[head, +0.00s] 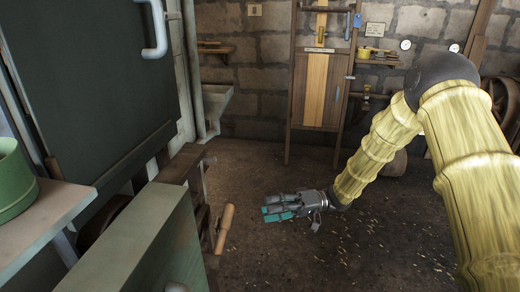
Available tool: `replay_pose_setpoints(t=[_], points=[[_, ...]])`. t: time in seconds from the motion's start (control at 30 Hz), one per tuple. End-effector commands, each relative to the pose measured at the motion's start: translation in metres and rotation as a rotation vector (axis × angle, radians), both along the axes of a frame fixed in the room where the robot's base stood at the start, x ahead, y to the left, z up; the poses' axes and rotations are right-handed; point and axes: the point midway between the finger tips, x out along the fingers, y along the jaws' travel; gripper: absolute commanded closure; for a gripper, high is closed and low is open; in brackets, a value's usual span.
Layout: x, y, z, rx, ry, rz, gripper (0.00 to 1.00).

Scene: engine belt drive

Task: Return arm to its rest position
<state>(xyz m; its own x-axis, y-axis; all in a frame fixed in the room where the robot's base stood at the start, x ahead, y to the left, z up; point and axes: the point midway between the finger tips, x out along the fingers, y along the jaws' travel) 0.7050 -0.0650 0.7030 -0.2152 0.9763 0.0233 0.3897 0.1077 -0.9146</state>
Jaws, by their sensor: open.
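My gripper (280,208) shows in the head view near the middle, grey with teal finger pads. It hangs in the air over the floor and points to the left. It is open, and I see nothing between its fingers. My yellow arm (450,120) comes in from the right edge, bends at a dark joint near the top right and slopes down to the gripper. A wooden handle (224,228) stands to the left of the gripper, apart from it.
A green cabinet (150,240) and a dark panel with a pale handle (156,30) fill the left. A green round container (14,180) sits on a ledge. A wooden door (318,85) stands against the back stone wall. The floor (270,170) around the gripper is mostly clear.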

Motion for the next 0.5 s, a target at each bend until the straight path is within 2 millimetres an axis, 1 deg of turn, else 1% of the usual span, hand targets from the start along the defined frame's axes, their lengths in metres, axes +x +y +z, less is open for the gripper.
replay_pose_setpoints(t=[0.07,0.17,0.27,0.33,0.47,0.5], points=[[-0.001,0.004,-0.008,0.003,-0.003,-0.035,0.51],[-0.001,0.012,-0.027,0.005,-0.016,-0.127,0.51],[0.000,0.020,-0.055,-0.016,-0.036,-0.258,0.51],[-0.002,0.023,-0.078,-0.048,-0.049,-0.353,0.51],[-0.010,0.021,-0.124,-0.145,-0.068,-0.515,0.51],[-0.013,0.019,-0.139,-0.184,-0.071,-0.559,0.51]])
